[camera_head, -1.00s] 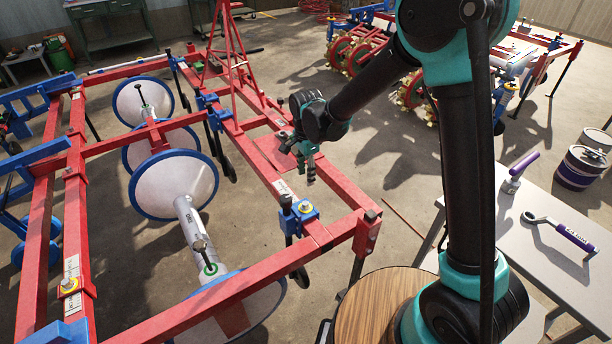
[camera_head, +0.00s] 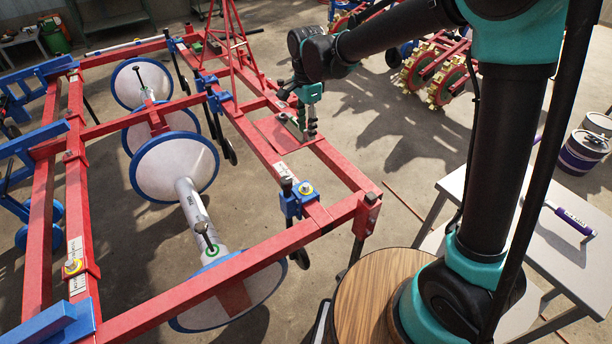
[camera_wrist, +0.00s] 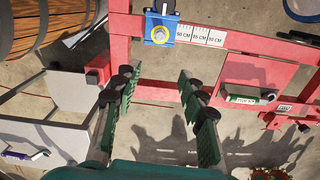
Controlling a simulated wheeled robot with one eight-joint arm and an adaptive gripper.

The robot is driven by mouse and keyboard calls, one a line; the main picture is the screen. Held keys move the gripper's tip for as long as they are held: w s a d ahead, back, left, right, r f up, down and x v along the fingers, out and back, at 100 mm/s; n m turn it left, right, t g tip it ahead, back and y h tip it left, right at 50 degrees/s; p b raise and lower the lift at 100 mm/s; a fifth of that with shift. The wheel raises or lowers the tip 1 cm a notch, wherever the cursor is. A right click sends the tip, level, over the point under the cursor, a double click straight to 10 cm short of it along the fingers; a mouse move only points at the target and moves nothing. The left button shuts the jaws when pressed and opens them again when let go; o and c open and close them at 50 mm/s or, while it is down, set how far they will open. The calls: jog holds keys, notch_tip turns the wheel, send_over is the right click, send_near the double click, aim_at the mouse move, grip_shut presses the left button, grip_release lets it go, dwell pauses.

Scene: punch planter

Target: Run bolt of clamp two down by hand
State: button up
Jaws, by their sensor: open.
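A blue clamp (camera_head: 291,205) with a yellow-ringed bolt (camera_head: 305,188) sits on the red frame's near right beam. In the wrist view this clamp (camera_wrist: 151,27) and its bolt (camera_wrist: 159,35) are at top centre, beside a centimetre scale (camera_wrist: 201,36). More blue clamps show at mid-beam (camera_head: 216,102) and at the far end (camera_head: 174,46). I cannot tell which is clamp two. My gripper (camera_head: 308,130) is above the beam, farther back than the near clamp. Its fingers (camera_wrist: 160,105) are spread and empty in the wrist view, apart from the bolt.
A grey table (camera_head: 540,225) with a purple-handled tool (camera_head: 570,219) stands at right. A wooden round top (camera_head: 375,300) is near my base. A green labelled tube (camera_wrist: 245,99) lies on a red plate. White discs (camera_head: 174,166) fill the frame's middle.

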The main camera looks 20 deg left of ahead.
dwell(0.3)
jog(key=n, duration=3.6)
send_over(305, 185)
notch_tip(305, 185, down, 7)
notch_tip(305, 185, down, 17)
jog(key=shift+d+f, duration=0.1)
